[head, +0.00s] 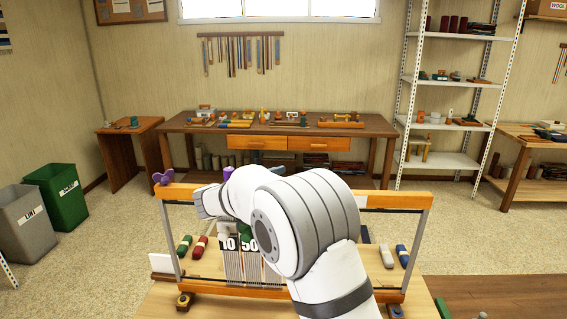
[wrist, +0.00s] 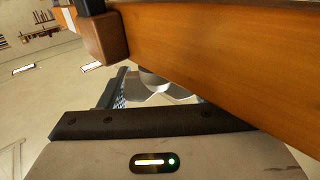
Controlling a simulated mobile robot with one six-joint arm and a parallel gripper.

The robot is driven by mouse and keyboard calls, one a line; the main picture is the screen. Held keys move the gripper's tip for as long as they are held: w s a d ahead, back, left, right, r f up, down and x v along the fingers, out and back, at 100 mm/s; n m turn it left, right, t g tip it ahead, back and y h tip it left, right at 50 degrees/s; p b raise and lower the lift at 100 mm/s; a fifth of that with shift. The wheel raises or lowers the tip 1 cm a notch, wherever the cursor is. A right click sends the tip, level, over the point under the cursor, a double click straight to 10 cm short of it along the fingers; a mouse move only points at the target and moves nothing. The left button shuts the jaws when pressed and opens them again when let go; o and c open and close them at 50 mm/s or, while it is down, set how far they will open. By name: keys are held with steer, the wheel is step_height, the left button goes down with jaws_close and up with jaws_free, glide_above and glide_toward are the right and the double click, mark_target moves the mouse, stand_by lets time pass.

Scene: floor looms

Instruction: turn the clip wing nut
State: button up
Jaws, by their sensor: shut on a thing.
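In the wrist view a pale grey, wing-shaped metal part, which looks like the clip wing nut (wrist: 157,94), sits under the loom's orange wooden beam (wrist: 220,55). My gripper (wrist: 150,97) is shut on it, with the fingers partly hidden by the gripper's dark front edge. A brown block (wrist: 103,38) sits against the beam's end, close beside the fingers. In the head view the loom's upper beam (head: 395,201) runs behind my white arm, which hides the gripper and the held part. A purple wing-shaped knob (head: 163,177) stands at the beam's left end.
The loom carries white warp strips (head: 232,265) with 10 and 50 tags, and coloured shuttles lie on both sides. Behind stand a workbench (head: 180,125) and a metal shelf (head: 440,80). A green bin (head: 68,207) and grey bin (head: 28,235) are at left.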

steer(key=shift+r+m+g+h+p, duration=0.15)
steer(key=shift+m+g+h+p, duration=0.7)
steer(key=shift+g, duration=0.35)
steer(key=shift+s+d, duration=0.1)
steer(key=o, duration=1)
step_height(320, 180, up, 10)
steer(key=b, duration=0.1)
